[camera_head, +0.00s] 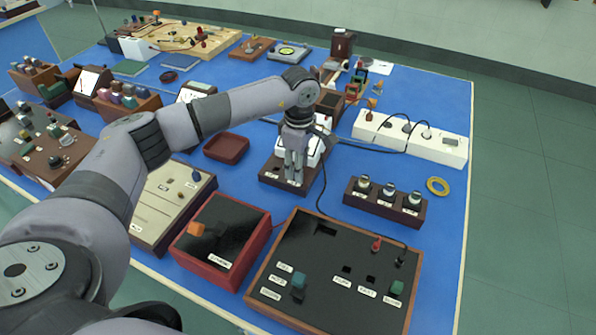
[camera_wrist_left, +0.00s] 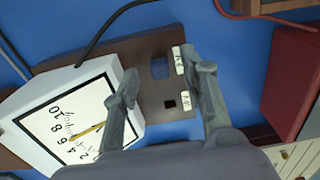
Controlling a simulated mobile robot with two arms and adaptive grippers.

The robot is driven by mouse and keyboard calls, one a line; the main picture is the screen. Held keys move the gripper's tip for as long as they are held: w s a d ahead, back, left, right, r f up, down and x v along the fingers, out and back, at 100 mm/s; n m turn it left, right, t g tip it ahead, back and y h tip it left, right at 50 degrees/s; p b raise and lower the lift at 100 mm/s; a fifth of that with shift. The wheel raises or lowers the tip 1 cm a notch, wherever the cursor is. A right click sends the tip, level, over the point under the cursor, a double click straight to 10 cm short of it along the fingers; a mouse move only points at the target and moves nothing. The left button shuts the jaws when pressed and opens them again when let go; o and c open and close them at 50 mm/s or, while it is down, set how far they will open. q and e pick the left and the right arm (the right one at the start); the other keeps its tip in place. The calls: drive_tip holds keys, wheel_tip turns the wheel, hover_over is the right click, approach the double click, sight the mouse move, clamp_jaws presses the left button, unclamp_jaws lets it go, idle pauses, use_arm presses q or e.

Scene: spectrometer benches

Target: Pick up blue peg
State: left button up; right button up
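A small dark-blue square (camera_wrist_left: 160,68), which looks like the top of the blue peg, shows in a brown base (camera_wrist_left: 148,48) in the left wrist view. I cannot tell how far it stands out. My left gripper (camera_wrist_left: 160,80) is open, its two fingers apart on either side of the blue square and not visibly touching it. In the head view my left gripper (camera_head: 294,180) points down over the brown base (camera_head: 270,170) and hides the peg. A black square hole (camera_wrist_left: 170,103) lies beside the blue square. My right gripper is not in view.
A white dial meter (camera_wrist_left: 75,118) stands on the same base, close to one finger. A dark red tray (camera_head: 226,148) lies to the left in the head view. A brown block with several capped jars (camera_head: 385,213) stands to the right. A black cable runs nearby.

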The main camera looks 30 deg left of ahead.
use_arm(q)
drive_tip(key=shift+f, duration=1)
clamp_jaws()
